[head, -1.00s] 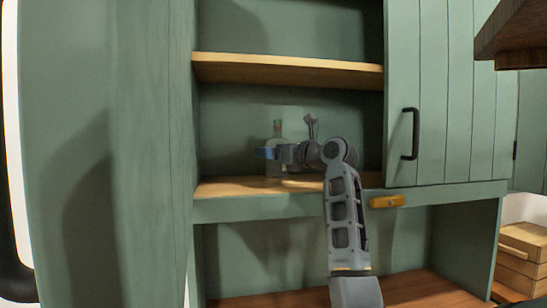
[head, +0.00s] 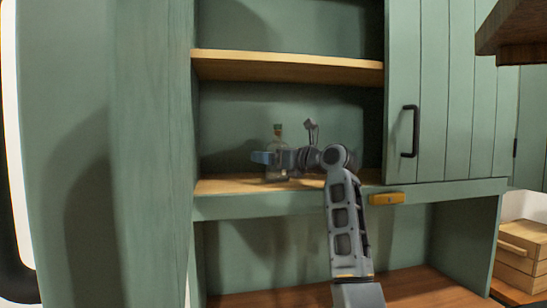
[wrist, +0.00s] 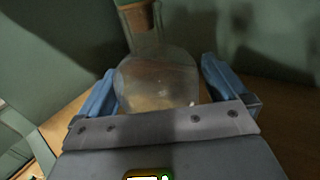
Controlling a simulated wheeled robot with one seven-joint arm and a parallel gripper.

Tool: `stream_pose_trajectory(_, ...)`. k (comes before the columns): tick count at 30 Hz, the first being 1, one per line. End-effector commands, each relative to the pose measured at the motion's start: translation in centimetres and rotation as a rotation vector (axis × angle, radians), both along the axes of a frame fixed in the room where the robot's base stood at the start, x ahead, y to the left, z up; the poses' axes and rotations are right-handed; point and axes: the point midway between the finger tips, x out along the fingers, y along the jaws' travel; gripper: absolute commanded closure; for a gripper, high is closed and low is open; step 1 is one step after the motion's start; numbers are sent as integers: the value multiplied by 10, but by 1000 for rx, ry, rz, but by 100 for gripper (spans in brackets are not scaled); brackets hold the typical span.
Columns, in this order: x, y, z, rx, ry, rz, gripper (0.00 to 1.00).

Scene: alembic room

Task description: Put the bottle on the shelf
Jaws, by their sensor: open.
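A clear glass bottle with a dark stopper (head: 278,133) stands upright on the lower shelf board (head: 225,187) of the green cabinet. My gripper (head: 262,157) is at the bottle, and its blue fingers show in front of the bottle's left side in the head view. In the wrist view the bottle (wrist: 158,78) sits between the two blue fingers, with a visible gap on the right side. The gripper is open and does not hold it. My gripper and wrist hide part of the bottle in the head view.
A higher wooden shelf board (head: 290,68) runs above my arm. A closed cabinet door with a black handle (head: 409,132) stands to the right. A yellow object (head: 386,198) is on the cabinet's front rail. Wooden drawers (head: 522,255) are at the far right.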

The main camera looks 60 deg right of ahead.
Motion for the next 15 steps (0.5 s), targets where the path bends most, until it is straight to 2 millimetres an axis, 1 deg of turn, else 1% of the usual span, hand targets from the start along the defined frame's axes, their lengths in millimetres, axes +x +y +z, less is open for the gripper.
stream_pose_trajectory(2, 0, 0, 3, -2, 0, -1, 0)
stream_pose_trajectory(5, -9, 2, 1, 0, 0, -1, 0)
stream_pose_trajectory(8, -25, 7, 1, -2, -1, -1, 0)
stream_pose_trajectory(15, -74, 21, 1, -2, -2, -2, 0)
